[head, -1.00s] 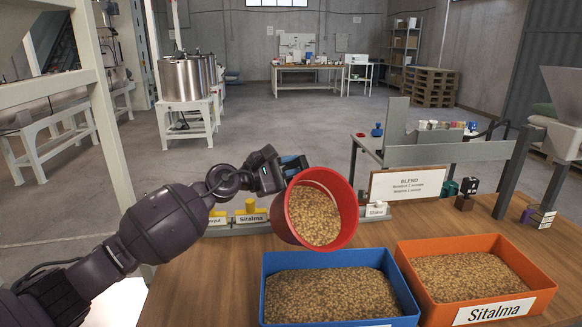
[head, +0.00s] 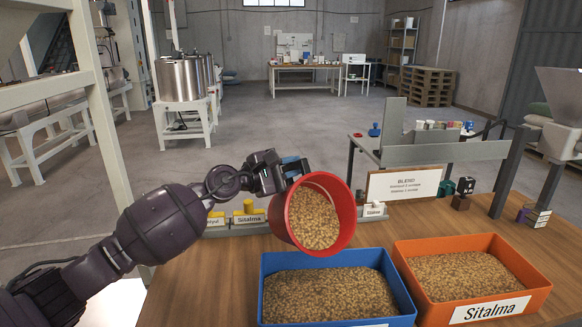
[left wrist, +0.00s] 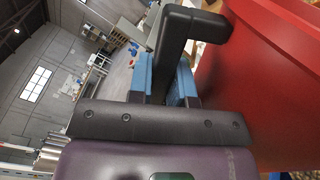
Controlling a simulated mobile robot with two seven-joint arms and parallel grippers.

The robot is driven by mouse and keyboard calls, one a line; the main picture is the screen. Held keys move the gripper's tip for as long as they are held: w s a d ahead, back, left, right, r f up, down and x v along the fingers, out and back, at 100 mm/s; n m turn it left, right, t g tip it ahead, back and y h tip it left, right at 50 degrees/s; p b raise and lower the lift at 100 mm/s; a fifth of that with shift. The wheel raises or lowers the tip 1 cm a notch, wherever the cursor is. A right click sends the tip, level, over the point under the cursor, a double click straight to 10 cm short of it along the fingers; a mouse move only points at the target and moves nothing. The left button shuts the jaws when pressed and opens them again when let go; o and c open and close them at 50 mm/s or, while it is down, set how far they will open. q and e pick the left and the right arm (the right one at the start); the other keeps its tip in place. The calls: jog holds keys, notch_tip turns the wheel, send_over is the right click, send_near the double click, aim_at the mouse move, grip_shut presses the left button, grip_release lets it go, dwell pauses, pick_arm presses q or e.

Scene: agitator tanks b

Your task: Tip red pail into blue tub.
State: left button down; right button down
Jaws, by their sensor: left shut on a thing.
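The red pail (head: 342,209) is tilted in the air, its mouth turned toward me and to the right, with tan grain-like pellets (head: 314,217) inside. It hangs just behind and above the back rim of the blue tub (head: 266,291), which holds a broad layer of similar pellets. My left gripper (head: 291,168) is shut on the pail at its upper left side. In the left wrist view the black pail handle (left wrist: 183,35) lies at the blue-padded fingers (left wrist: 160,84), beside the red pail wall (left wrist: 262,85). No pellets are seen falling. My right gripper is not in view.
An orange tub (head: 534,280) labelled Sitalma, also holding pellets, stands right of the blue tub. Behind are a BLEND sign (head: 403,185), yellow pieces (head: 249,208) on a grey rail, and a grey frame. The wooden table (head: 200,285) is clear left of the blue tub.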

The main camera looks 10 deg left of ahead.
pick_arm(q)
jog(key=shift+s+d+r+m, duration=0.3)
jog(key=shift+s+r+m, duration=0.1)
jog(key=shift+r, duration=0.05)
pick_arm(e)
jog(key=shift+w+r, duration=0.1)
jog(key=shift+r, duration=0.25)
pick_arm(q)
jog(key=shift+d, duration=0.1)
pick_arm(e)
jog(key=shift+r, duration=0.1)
pick_arm(q)
jog(key=shift+s+d+r+m+p, duration=0.1)
jog(key=shift+s+d+m+p, duration=0.2)
jog(key=shift+s+m+p, duration=0.15)
jog(key=shift+d, duration=0.1)
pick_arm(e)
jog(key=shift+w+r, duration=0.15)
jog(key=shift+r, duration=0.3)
pick_arm(q)
jog(key=shift+s+m, duration=0.15)
jog(key=shift+m, duration=0.1)
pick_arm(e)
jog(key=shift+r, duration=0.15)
pick_arm(q)
jog(key=shift+s+d+m+p, duration=0.5)
jog(key=shift+p, duration=0.1)
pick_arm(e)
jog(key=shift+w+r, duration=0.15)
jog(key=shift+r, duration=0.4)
